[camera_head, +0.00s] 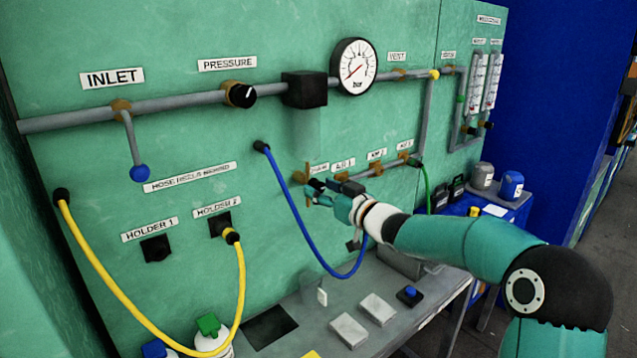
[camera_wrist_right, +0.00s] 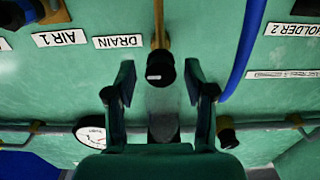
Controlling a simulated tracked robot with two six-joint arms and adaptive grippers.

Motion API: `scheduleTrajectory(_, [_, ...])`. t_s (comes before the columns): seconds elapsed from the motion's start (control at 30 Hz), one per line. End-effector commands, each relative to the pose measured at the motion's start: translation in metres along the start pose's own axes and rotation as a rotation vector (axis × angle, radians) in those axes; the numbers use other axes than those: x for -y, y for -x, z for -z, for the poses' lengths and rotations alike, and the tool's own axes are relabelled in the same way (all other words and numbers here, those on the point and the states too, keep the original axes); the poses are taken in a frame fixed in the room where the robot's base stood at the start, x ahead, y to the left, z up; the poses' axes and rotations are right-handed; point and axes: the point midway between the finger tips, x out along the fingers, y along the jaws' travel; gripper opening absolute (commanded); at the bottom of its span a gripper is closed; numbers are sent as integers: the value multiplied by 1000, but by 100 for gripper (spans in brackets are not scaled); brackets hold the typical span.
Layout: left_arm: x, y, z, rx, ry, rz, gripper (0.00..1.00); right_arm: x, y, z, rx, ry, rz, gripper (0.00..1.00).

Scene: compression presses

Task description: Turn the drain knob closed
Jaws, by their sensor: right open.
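The drain knob is a small black knob with a short white mark (camera_wrist_right: 160,72). In the right wrist view, which shows the panel upside down, it sits at the end of a brass-coloured stem beside the DRAIN label (camera_wrist_right: 118,41). My right gripper (camera_wrist_right: 159,88) is open, with one finger on each side of the knob and a visible gap to each. In the head view my right gripper (camera_head: 322,190) is at the panel below the drain label and covers much of the knob. My left gripper is not in view.
A blue hose (camera_head: 296,205) hangs just left of the right gripper. The AIR 1 label (camera_head: 343,163) and its fitting are close on the right. A pressure gauge (camera_head: 354,67) sits above. A grey bench (camera_head: 395,328) with small blocks lies below.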

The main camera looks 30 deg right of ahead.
Motion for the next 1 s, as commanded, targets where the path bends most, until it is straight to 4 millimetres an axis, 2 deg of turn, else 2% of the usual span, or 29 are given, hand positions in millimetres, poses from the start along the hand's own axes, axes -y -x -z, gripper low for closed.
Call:
scheduleTrajectory(0.2, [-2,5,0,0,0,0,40,1,-16,1,-2,0,2,54])
scheduleTrajectory(0.5, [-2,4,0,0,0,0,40,1,-18,0,-1,0,2,52])
scheduleTrajectory(0.8, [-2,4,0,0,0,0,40,1,-17,0,-1,-1,2,2])
scheduleTrajectory(1.0, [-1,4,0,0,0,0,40,1,-17,0,-1,3,2,0])
